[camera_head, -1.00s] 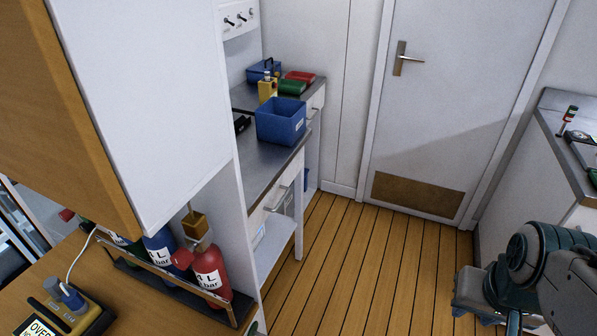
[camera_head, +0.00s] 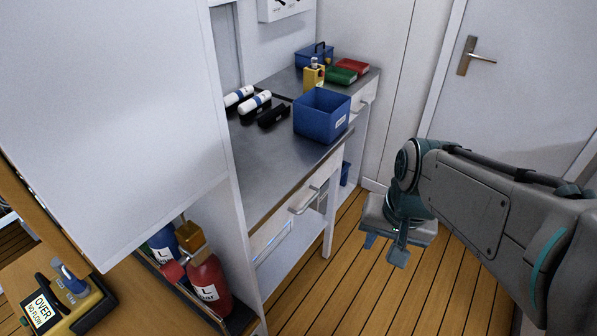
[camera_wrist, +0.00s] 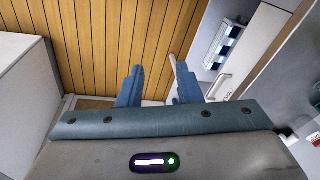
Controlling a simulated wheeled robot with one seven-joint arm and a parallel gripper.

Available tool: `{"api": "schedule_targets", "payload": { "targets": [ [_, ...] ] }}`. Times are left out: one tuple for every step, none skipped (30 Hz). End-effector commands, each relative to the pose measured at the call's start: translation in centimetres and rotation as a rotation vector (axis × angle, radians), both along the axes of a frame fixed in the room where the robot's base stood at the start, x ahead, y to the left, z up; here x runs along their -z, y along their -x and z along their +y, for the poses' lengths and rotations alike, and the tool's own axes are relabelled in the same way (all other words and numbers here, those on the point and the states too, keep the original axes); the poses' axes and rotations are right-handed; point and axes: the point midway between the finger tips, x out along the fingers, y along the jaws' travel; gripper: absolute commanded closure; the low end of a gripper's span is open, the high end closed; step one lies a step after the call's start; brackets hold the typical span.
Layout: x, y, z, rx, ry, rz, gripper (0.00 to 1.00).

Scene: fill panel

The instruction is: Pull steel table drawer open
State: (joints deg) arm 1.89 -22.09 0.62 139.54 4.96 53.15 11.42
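The steel table (camera_head: 265,170) stands left of centre, its metal top over white legs and a lower shelf. Its white drawer front (camera_head: 282,213) sits under the top's edge and looks shut. A bar handle (camera_head: 304,202) is on the front; a pale handle also shows in the wrist view (camera_wrist: 219,87). My gripper (camera_head: 384,250) hangs over the floor, right of the drawer and apart from the handle. In the wrist view, its two blue fingers (camera_wrist: 157,88) are spread with nothing between them.
A blue bin (camera_head: 322,117), black and white rolls (camera_head: 256,104) and a yellow bottle (camera_head: 314,77) stand on top. A white cabinet (camera_head: 110,110) and a red cylinder (camera_head: 207,285) are at left. The wooden floor (camera_head: 345,285) before the table is clear.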

Motion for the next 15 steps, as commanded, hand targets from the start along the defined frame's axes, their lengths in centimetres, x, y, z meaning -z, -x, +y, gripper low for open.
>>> {"api": "schedule_targets", "payload": {
  "targets": [
    [0.6, -0.9, 0.3, 0.083, -0.040, 0.041, 0.68],
    [0.9, -1.5, 0.6, 0.140, -0.067, 0.067, 0.68],
    [1.3, -2.2, 0.9, 0.220, -0.105, 0.104, 0.68],
    [1.6, -2.9, 1.2, 0.282, -0.131, 0.131, 0.68],
    [1.9, -3.4, 1.5, 0.341, -0.158, 0.162, 0.68],
    [2.3, -4.3, 1.8, 0.422, -0.193, 0.201, 0.68],
    [2.6, -4.9, 2.1, 0.483, -0.218, 0.231, 0.68],
    [3.0, -5.5, 2.3, 0.544, -0.243, 0.263, 0.68],
    [3.4, -6.4, 2.6, 0.626, -0.275, 0.304, 0.68],
    [3.8, -7.0, 2.8, 0.686, -0.299, 0.337, 0.68],
    [4.2, -7.7, 3.0, 0.746, -0.320, 0.371, 0.68],
    [4.7, -8.6, 3.2, 0.828, -0.350, 0.416, 0.68],
    [5.1, -9.3, 3.3, 0.889, -0.371, 0.452, 0.68],
    [5.5, -9.9, 3.4, 0.949, -0.391, 0.487, 0.68],
    [6.1, -10.9, 3.5, 1.030, -0.417, 0.537, 0.68]
  ]
}}
